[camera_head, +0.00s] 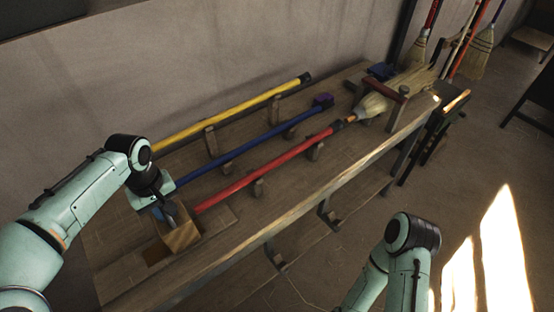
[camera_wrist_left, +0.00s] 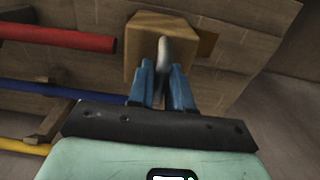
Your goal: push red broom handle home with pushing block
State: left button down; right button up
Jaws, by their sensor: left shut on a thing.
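The red broom handle (camera_head: 265,172) lies along the bench on low wooden supports. Its far end meets the straw broom head (camera_head: 374,104) near an orange tip; whether it is fully seated I cannot tell. The wooden pushing block (camera_head: 182,236) is at the handle's near end. My left gripper (camera_head: 170,211) is shut on the block's grey grip (camera_wrist_left: 163,54), with blue fingers on both sides. In the left wrist view, the red handle's end (camera_wrist_left: 107,44) is beside the block (camera_wrist_left: 150,28), with a small gap seen between them. My right gripper is out of view.
A blue handle (camera_head: 240,148) and a yellow handle (camera_head: 230,112) lie parallel behind the red one. A clamp with a red bar (camera_head: 390,88) stands by the broom head. The bench's front edge (camera_head: 300,212) is clear. Finished brooms (camera_head: 480,52) lean at the back right.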

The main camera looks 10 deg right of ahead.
aim_at(203, 203)
pick_arm(q)
jog(key=shift+w+d, duration=0.1)
jog(key=shift+d, duration=0.05)
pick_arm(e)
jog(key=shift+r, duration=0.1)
pick_arm(q)
jog(key=shift+w+d+p, duration=0.7)
jog(key=shift+w+d, duration=0.05)
jog(key=shift+d, duration=0.45)
jog(key=shift+w+d+p, duration=0.7)
jog(key=shift+d+p, duration=0.05)
jog(key=shift+d, duration=0.45)
jog(key=shift+w+d+p, duration=0.7)
jog(key=shift+w+d, duration=0.05)
jog(key=shift+d, duration=0.45)
jog(key=shift+d+r, duration=0.1)
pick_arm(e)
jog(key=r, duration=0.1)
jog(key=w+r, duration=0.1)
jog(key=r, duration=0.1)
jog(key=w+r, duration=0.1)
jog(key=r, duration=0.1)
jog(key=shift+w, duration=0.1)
pick_arm(q)
jog(key=shift+d, duration=0.1)
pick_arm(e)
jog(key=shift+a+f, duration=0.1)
